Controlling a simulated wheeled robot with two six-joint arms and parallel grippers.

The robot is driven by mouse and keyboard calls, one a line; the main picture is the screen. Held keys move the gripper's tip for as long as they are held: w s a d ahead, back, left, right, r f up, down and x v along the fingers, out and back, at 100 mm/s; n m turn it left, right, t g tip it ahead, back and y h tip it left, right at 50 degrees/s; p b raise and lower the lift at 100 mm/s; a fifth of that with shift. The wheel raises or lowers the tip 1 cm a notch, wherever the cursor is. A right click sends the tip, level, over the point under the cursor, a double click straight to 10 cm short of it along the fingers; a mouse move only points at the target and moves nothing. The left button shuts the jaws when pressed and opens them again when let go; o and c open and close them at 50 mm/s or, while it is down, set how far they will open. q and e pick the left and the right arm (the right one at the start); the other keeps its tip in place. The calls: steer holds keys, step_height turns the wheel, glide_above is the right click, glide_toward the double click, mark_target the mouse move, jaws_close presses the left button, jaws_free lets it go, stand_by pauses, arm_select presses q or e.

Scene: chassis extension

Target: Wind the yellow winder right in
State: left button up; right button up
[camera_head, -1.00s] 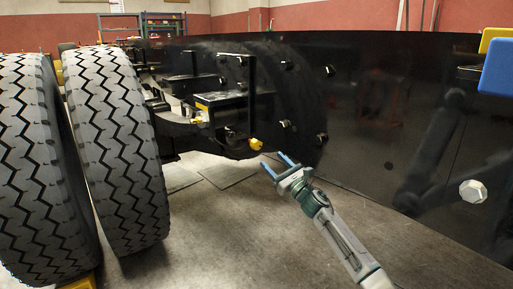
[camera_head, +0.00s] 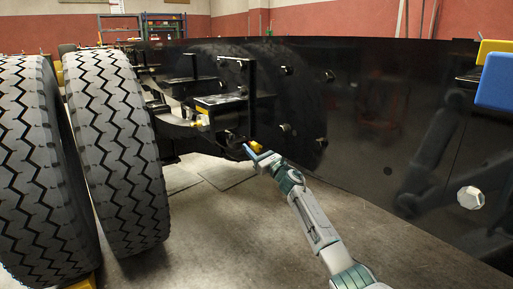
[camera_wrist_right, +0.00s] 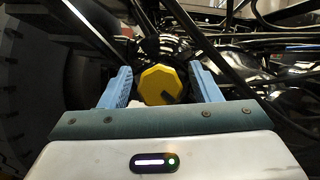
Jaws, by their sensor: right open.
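The yellow winder (camera_head: 257,146) sits on the lower part of the black chassis assembly, mostly hidden behind my right gripper in the head view. In the right wrist view it shows as a yellow, many-sided knob (camera_wrist_right: 160,80) with a dark mark near its lower right edge. My right gripper (camera_head: 256,155) is open, with its blue fingers one on each side of the winder. In the wrist view the gripper (camera_wrist_right: 162,87) shows a visible gap between each finger and the winder. My left gripper is not in view.
Two large tyres (camera_head: 116,150) stand at the left. A glossy black chassis side panel (camera_head: 370,130) with bolts runs along the right. Blue and yellow blocks (camera_head: 497,80) are at the upper right. Dark rods and hoses surround the winder. The concrete floor (camera_head: 220,235) in front is clear.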

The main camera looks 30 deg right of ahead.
steer(key=c, duration=1)
steer(key=shift+m, duration=0.4)
steer(key=m+h, duration=0.2)
steer(key=m, duration=0.1)
steer(key=shift+m, duration=0.4)
steer(key=shift+m+h+p, duration=0.35)
steer(key=shift+m+h, duration=1.45)
steer(key=shift+m, duration=1)
steer(key=shift+d+f, duration=0.1)
steer(key=o, duration=1)
